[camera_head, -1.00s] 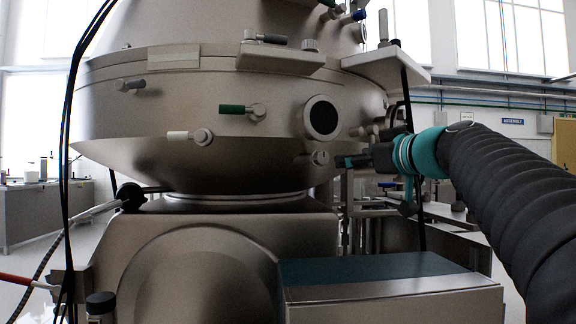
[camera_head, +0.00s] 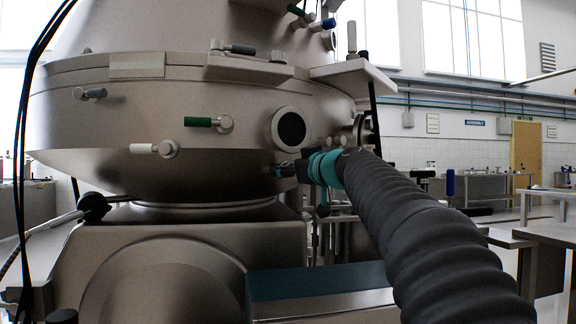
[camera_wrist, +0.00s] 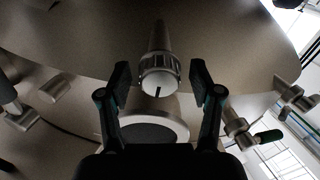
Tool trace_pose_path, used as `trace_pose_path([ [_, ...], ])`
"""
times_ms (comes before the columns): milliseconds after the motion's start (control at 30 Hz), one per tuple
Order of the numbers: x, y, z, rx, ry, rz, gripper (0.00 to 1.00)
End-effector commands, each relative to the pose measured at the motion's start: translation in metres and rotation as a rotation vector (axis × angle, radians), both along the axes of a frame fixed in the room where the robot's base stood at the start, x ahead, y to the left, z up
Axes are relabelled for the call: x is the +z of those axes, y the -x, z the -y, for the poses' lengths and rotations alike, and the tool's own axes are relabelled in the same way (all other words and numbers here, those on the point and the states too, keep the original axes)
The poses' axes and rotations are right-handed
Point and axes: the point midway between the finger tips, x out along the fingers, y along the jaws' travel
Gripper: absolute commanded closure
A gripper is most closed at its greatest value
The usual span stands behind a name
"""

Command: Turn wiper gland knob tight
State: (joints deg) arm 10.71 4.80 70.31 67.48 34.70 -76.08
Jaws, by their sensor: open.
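The ribbed metal knob (camera_wrist: 159,78), which I take for the wiper gland knob, has a dark mark on its round face. In the wrist view it shows between the fingertips of my gripper (camera_wrist: 159,82). The fingers are open on both sides of it, with a visible gap on each side and no clear contact. In the head view my gripper (camera_head: 284,171) reaches the lower bowl of the separator (camera_head: 150,105), below the round dark window. The knob is not distinguishable there, and the gripper tips are dark and small.
The round window (camera_head: 289,129) stands out close above my gripper; it also shows in the wrist view (camera_wrist: 153,131). Green-handled (camera_head: 199,122) and white-handled (camera_head: 146,148) fittings project from the bowl. A box with a teal top (camera_head: 315,281) lies below the arm.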

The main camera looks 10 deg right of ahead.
Motion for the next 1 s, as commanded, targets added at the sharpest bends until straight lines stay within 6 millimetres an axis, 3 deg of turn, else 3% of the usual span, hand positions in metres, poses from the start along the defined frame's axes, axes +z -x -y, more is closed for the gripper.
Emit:
trace_pose_path([
  [333, -0.0007, -0.0035, -0.0013, 0.000, 0.000, -0.001, 0.35],
  [500, -0.0006, -0.0033, -0.0011, 0.000, 0.000, -0.001, 0.78],
  [600, -0.0006, -0.0033, -0.0012, 0.000, 0.000, -0.001, 0.96],
  [1000, -0.0015, -0.0034, -0.0008, 0.000, -0.062, -0.025, 0.96],
])
